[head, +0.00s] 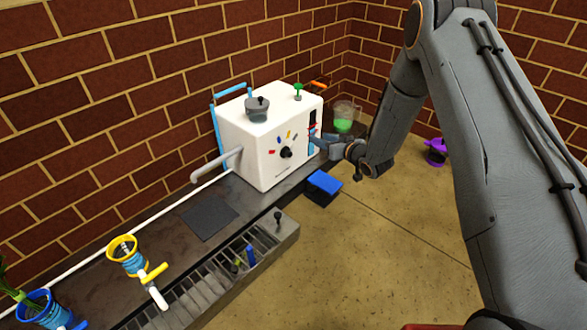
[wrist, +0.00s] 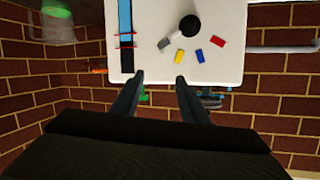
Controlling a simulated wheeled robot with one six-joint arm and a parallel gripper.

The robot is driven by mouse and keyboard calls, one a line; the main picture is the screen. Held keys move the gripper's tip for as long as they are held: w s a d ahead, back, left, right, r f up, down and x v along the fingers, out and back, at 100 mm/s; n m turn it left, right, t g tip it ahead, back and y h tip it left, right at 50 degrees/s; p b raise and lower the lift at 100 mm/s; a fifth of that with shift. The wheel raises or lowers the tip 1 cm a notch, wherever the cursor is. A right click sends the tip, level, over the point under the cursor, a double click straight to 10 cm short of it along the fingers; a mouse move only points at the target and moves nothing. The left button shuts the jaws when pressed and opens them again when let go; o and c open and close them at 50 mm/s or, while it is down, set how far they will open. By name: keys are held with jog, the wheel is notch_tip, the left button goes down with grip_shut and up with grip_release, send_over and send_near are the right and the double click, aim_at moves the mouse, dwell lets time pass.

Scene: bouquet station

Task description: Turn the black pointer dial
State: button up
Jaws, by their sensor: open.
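The black pointer dial (head: 286,153) is on the front face of the white machine (head: 262,170), with small coloured marks around it. In the wrist view the dial (wrist: 190,26) shows as a dark round knob near the top, above grey, yellow, blue and red marks. My gripper (head: 318,143) is at the right of the machine's front face in the head view. In the wrist view my gripper's fingers (wrist: 160,78) are spread and empty, pointing toward the white face, below and left of the dial. They appear apart from it.
A blue block-like pedal (head: 323,187) sits below the machine's front right corner. A grey spout (head: 212,165) sticks out at the left. A jug with green contents (head: 343,117) stands behind my gripper. A slotted rack (head: 230,270) runs along the front; the floor to the right is mostly clear.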

aim_at(290, 155)
jog(key=a+f+n+y+b, duration=0.1)
jog(key=a+f+y+b, duration=0.15)
jog(key=f, duration=0.35)
jog(key=a+f+y+b, duration=0.2)
jog(key=a+f+b, duration=0.15)
jog(key=f, duration=0.25)
jog(key=b+x, duration=0.4)
jog(key=x, duration=0.2)
jog(key=shift+w+a+f, duration=0.1)
jog(key=shift+w+a, duration=0.05)
jog(key=shift+a, duration=0.05)
grip_shut()
